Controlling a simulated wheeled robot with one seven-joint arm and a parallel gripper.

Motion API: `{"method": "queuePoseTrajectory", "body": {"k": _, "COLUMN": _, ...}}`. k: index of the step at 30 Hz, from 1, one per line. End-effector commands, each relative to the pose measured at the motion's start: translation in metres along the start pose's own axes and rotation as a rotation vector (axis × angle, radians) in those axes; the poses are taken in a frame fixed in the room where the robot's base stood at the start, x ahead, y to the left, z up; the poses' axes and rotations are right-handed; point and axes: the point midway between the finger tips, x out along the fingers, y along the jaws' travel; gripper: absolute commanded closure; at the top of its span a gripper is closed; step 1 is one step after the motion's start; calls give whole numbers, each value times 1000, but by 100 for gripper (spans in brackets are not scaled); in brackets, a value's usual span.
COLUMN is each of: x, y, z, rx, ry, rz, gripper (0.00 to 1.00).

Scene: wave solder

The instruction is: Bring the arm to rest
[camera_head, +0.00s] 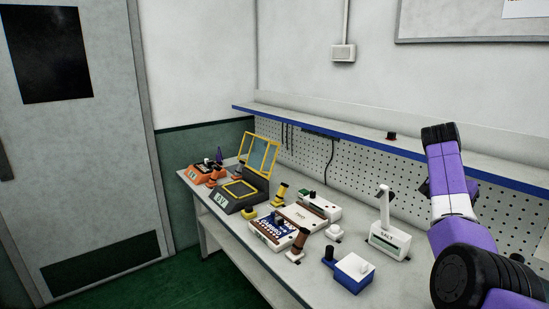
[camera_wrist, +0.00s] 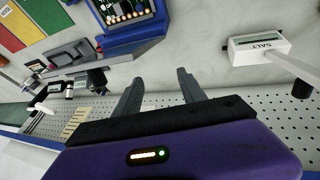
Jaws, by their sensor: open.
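My purple and black arm (camera_head: 451,190) rises at the right side of the head view, in front of the pegboard. In the wrist view my gripper (camera_wrist: 160,90) shows two grey fingers spread well apart, with nothing between them. In the head view the fingers are not clearly visible. The bench lies below and to the left of the arm.
The workbench (camera_head: 326,262) holds several devices. A white box marked SALT (camera_head: 388,241) with an upright post stands nearest my arm. A blue and white box (camera_head: 348,273) sits at the front. A blue-edged shelf (camera_head: 357,143) runs behind. Green floor (camera_head: 213,279) is clear at left.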

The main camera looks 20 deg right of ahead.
Motion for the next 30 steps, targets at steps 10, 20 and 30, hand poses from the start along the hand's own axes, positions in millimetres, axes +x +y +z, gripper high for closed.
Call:
{"method": "queuePoseTrajectory", "body": {"k": 10, "x": -6, "y": -16, "z": -27, "rx": -43, "ry": 110, "rz": -73, "gripper": 52}}
{"method": "queuePoseTrajectory", "body": {"k": 20, "x": -34, "y": -38, "z": -82, "rx": -55, "ry": 367, "rz": -237, "gripper": 52}}
{"method": "queuePoseTrajectory", "body": {"k": 30, "x": -20, "y": -75, "z": -81, "rx": -130, "ry": 690, "rz": -388, "gripper": 52}}
